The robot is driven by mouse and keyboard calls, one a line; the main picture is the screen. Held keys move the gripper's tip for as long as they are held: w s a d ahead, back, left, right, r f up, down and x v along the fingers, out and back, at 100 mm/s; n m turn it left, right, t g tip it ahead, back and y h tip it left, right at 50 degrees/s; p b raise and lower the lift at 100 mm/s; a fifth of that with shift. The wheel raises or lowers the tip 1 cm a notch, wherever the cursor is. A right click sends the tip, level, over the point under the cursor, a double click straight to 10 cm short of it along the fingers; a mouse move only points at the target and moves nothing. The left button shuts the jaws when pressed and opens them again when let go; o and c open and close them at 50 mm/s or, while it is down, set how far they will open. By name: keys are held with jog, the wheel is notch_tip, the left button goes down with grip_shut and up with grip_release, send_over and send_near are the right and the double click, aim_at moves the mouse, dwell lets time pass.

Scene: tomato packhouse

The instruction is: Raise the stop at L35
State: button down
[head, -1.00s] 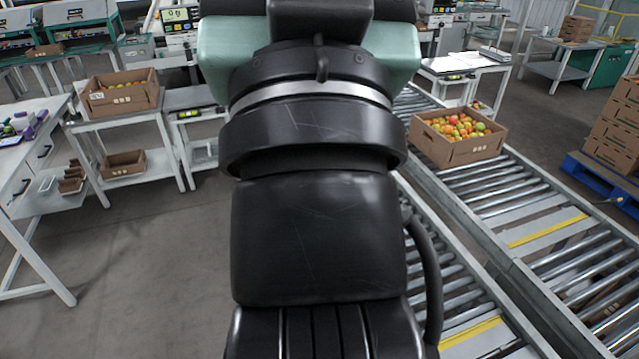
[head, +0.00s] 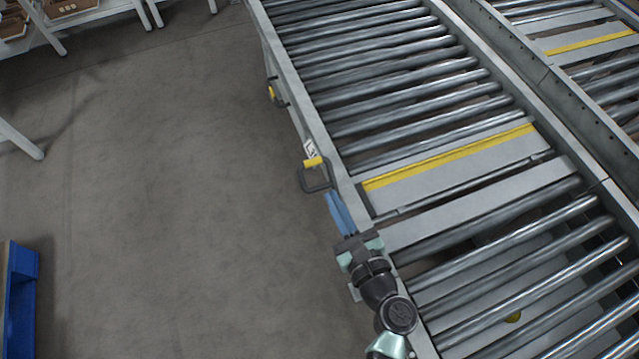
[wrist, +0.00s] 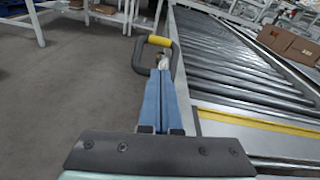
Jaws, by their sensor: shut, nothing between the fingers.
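A dark loop handle with a yellow grip (head: 313,162) stands out from the left side rail of the near conveyor. It also shows in the wrist view (wrist: 160,41), straight ahead of the fingers. A small white label sits beside it on the rail (head: 310,149); its text is too small to read. A grey stop plate with a yellow stripe (head: 450,158) lies across the rollers beside the handle and looks about level with them. My gripper (head: 332,197) has blue fingers, shut and empty. In the wrist view its fingertips (wrist: 160,73) are just short of the handle; contact cannot be told.
A second handle with yellow (head: 271,92) is farther along the same rail. A parallel conveyor with another yellow-striped plate (head: 590,41) runs at the right. Grey floor left of the rail is clear. A blue rack (head: 20,290) stands at the lower left.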

jog(key=f, duration=0.1)
jog(key=s+f+m, duration=0.1)
jog(key=f+m, duration=0.1)
jog(key=shift+s+d, duration=0.15)
jog(key=shift+s, duration=0.15)
jog(key=b+x, duration=0.3)
jog(key=x, duration=0.7)
jog(key=r, duration=0.1)
jog(key=r+p, duration=0.1)
jog(key=r, duration=0.2)
jog(key=shift+s+d+p, duration=0.2)
jog(key=shift+s+p, duration=0.1)
jog(key=shift+s, duration=0.05)
jog(key=shift+f+b, duration=0.2)
jog(key=shift+b, duration=0.6)
